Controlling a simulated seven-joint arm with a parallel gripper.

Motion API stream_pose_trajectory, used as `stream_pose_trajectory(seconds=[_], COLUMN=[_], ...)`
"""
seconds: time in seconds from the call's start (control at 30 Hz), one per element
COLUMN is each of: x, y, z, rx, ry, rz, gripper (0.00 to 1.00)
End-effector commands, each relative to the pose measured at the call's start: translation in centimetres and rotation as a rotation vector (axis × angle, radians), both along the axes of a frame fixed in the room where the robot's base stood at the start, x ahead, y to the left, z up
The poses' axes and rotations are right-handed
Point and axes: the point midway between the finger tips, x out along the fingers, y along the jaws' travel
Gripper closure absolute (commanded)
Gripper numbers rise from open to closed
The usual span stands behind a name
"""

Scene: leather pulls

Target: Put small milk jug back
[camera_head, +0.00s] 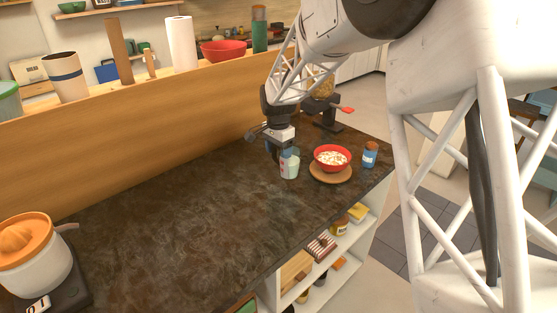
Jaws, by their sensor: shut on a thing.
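The small milk jug (290,169), a pale, whitish vessel, is upright at the far right part of the dark counter. It is at the counter's surface, but I cannot tell whether it touches. My gripper (281,151) comes down on it from above and behind and is shut on it. The fingers and the jug's upper part overlap, so the exact grip is hidden. A red bowl (322,159) with pale contents stands just right of the jug on a round wooden board (331,177).
A blue can-like container (370,155) stands right of the bowl, near the counter's right end. A dark appliance (324,113) stands behind. An orange-topped juicer (31,251) is at front left. The counter's middle (170,215) is clear. Open shelves (325,258) lie below the front edge.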

Motion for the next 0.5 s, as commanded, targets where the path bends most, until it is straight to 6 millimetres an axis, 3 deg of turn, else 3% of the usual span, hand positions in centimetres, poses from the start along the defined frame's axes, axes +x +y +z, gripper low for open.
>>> stream_pose_trajectory(seconds=[0.2,0.5], x=[0.0,0.0], y=[0.0,0.0], z=[-0.3,-3.0], rx=[-0.001,0.000], ry=[0.001,0.001], rz=[0.000,0.000], gripper=[0.74,0.74])
